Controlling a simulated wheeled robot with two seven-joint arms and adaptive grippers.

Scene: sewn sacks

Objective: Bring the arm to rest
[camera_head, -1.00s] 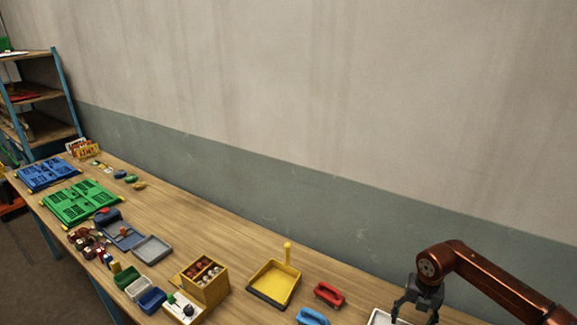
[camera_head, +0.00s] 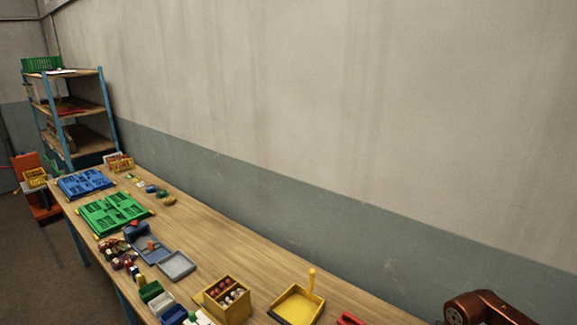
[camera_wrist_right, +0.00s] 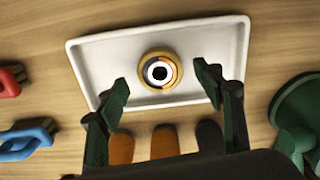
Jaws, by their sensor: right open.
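My right gripper (camera_wrist_right: 160,90) is open in the right wrist view, its two dark green fingers apart. It is over a white tray (camera_wrist_right: 95,62). A yellow-orange ring-shaped thing with a white and black centre (camera_wrist_right: 160,70) lies in the tray, between the fingertips in the picture. I cannot tell how high the fingers are above it. In the head view only a copper-coloured part of my right arm (camera_head: 485,308) shows at the lower right corner; its gripper is out of that picture. My left gripper is in neither view.
A red-handled brush (camera_wrist_right: 10,80) and a blue-handled one (camera_wrist_right: 25,140) lie left of the tray; a green round thing (camera_wrist_right: 298,115) is at its right. Along the wooden table (camera_head: 240,245) stand a yellow dustpan (camera_head: 298,305), a yellow box (camera_head: 228,310) and green folded crates (camera_head: 112,213).

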